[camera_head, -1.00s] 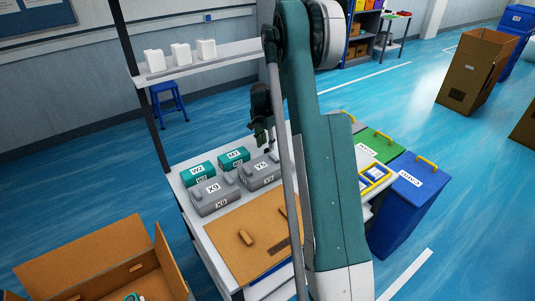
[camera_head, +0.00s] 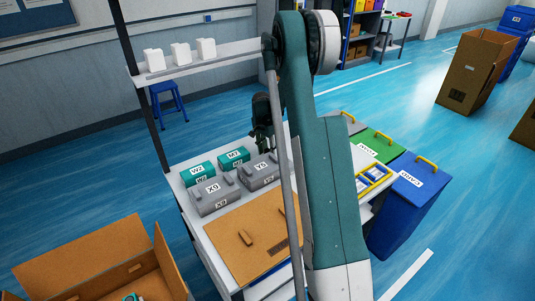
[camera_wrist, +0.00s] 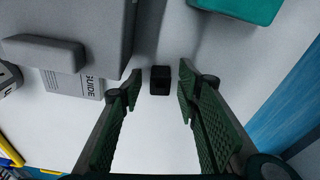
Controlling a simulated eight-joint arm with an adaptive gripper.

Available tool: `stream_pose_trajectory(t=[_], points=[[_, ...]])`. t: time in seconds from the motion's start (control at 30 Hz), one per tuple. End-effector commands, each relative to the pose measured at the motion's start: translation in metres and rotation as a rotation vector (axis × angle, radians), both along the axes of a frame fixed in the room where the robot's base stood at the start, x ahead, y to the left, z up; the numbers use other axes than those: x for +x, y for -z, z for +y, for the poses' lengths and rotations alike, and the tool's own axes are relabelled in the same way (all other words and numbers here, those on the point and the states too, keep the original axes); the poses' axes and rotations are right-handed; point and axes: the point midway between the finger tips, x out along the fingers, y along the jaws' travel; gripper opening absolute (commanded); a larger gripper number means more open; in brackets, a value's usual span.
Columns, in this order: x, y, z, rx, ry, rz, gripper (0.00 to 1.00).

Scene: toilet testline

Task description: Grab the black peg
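The black peg (camera_wrist: 160,80) is a small dark block on the white tabletop, seen in the wrist view between and just beyond my fingertips. My gripper (camera_wrist: 158,85) is open, with a finger on each side of the peg and a gap to each. The peg does not show in the head view. There, my gripper (camera_head: 266,145) hangs low over the table, partly hidden by my arm, behind the grey box on the right.
Grey boxes (camera_head: 212,193) and teal boxes (camera_head: 196,174) stand on the table's left part. In the wrist view a grey box (camera_wrist: 65,40) is left of my gripper and a teal box (camera_wrist: 243,9) is beyond it. A brown board (camera_head: 225,246) lies in front.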

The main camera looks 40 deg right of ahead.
Motion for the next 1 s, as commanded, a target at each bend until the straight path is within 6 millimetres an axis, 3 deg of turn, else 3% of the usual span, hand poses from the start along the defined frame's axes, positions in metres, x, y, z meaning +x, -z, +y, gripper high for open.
stream_pose_trajectory(t=[0.03,0.23,0.67,1.0], points=[[0.0,0.0,0.0,0.0,0.0,0.0,0.3],[0.0,0.0,0.0,0.0,0.0,0.0,0.04],[0.0,-0.004,0.0,0.0,0.0,0.0,0.04],[0.0,-0.041,0.0,0.0,0.0,0.0,0.04]])
